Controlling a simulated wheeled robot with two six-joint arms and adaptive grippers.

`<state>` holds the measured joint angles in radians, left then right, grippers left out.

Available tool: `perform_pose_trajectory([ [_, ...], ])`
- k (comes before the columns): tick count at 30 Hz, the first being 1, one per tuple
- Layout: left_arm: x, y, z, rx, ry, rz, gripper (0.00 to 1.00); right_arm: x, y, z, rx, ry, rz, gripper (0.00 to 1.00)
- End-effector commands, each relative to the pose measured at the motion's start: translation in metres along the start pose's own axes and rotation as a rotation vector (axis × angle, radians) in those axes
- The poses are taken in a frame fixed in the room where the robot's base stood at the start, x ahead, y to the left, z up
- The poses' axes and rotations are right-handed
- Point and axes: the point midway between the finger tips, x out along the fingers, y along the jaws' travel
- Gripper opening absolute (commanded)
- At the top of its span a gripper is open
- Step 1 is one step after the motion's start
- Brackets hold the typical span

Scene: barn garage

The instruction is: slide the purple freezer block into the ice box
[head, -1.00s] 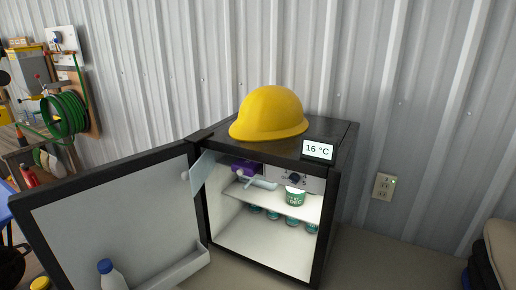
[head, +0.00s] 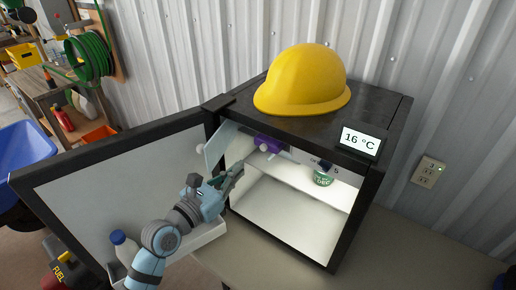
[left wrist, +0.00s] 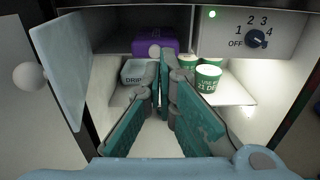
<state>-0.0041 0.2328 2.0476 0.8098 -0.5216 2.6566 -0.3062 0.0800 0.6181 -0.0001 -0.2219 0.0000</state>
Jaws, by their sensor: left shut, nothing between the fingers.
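The purple freezer block (head: 268,143) with a round white knob sits at the ice box opening, at the upper left inside the small fridge. In the left wrist view the purple block (left wrist: 153,39) lies in the ice box (left wrist: 118,46); how deep it sits I cannot tell. The pale ice box flap (left wrist: 66,66) stands open to the left; it also shows in the head view (head: 217,146). My left gripper (head: 238,167) is shut and empty, in front of the fridge opening, below and apart from the block. My right gripper is not in view.
The fridge door (head: 110,190) stands open at the left, with a bottle (head: 122,245) in its rack. A drip tray (left wrist: 137,73) and green cups (left wrist: 208,78) sit on the shelf. The control dial (left wrist: 255,39) is right of the ice box. A yellow helmet (head: 302,80) rests on top.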

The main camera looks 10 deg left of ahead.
Motion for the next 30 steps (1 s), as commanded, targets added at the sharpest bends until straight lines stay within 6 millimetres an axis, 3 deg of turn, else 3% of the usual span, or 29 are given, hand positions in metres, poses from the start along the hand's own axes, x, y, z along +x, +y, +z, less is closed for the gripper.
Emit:
perform_pose_trajectory([
  [9, 0.069, 0.000, -0.003, -0.001, 0.000, 0.000, 0.00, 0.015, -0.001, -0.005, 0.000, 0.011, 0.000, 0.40],
  [15, 0.099, 0.001, -0.003, 0.001, 0.002, 0.001, 0.00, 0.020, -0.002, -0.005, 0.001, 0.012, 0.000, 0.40],
  [30, 0.111, 0.002, -0.002, 0.002, 0.003, 0.003, 0.00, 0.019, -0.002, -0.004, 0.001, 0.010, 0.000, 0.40],
])
